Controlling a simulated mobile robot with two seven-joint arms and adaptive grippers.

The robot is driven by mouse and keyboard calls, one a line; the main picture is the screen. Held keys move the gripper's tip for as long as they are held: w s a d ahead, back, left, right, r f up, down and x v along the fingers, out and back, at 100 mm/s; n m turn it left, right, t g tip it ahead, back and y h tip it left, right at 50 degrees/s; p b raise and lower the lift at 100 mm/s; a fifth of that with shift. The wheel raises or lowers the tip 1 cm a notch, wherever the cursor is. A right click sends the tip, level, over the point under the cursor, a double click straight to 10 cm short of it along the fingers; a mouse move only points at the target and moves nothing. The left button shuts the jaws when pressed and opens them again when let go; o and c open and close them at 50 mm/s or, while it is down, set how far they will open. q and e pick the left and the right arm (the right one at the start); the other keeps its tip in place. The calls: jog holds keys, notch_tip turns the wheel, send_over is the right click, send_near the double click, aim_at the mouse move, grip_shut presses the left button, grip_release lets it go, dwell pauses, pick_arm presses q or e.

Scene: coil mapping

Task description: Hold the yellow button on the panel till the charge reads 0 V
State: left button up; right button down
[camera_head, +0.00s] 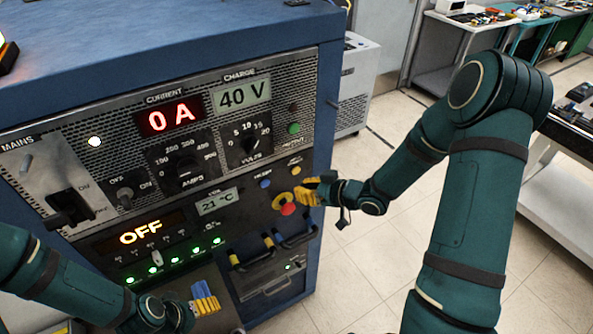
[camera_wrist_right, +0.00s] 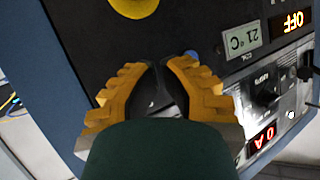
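The charge display (camera_head: 241,95) on the panel reads 40 V. A small yellow button (camera_head: 296,170) sits on the right of the panel, above the red stop knob (camera_head: 287,208). My right gripper (camera_head: 308,190) is at the panel's right side, just below and right of the yellow button. In the wrist view its fingers (camera_wrist_right: 158,66) are drawn together with nothing seen held; they point at the panel near a blue button (camera_wrist_right: 192,55). The yellow button is not visible there, and contact cannot be told. My left gripper (camera_head: 206,297) is low before the panel, its finger gap unclear.
The current display (camera_head: 168,117) reads 0 A and a lower display (camera_head: 141,233) reads OFF. Black handles (camera_head: 297,236) stick out below the stop knob. A grey cabinet (camera_head: 355,85) stands behind; tiled floor (camera_head: 395,145) is open to the right.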

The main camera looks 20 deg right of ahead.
aim_at(285, 178)
jog(key=shift+w+a, duration=0.2)
jog(key=shift+w, duration=1.05)
jog(key=c, duration=1.7)
grip_release()
grip_shut()
jog(key=shift+w, duration=0.15)
jog(key=shift+w, duration=0.3)
jog(key=shift+w+a, duration=0.1)
jog(key=shift+w, duration=0.25)
